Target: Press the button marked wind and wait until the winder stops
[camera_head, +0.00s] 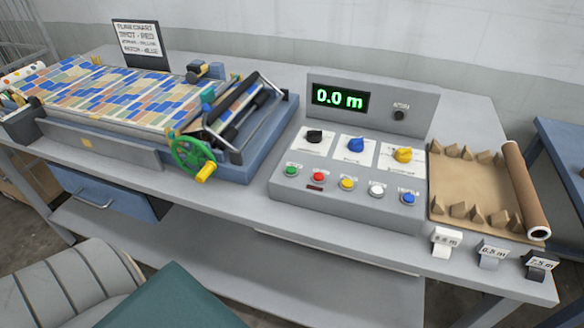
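A grey control console (335,212) stands on the bench right of centre. Its green display (340,97) reads 0.0 m. A row of buttons runs along its front: green (292,170), red (319,177), yellow (347,183), white (377,189) and blue (408,198). Their labels are too small to read, so I cannot tell which is marked wind. A roller machine with a green handwheel (193,156) stands left of the console, with a patterned multicoloured sheet (110,92) across it. I cannot tell which part is the winder. Neither gripper is in view.
Black (314,136), blue (355,145) and yellow (402,155) knobs sit above the buttons. A brown roll (524,188) and several labelled tags lie at right. A sign (138,38) stands behind the machine. A grey ribbed shape and teal block (170,300) occupy the lower left.

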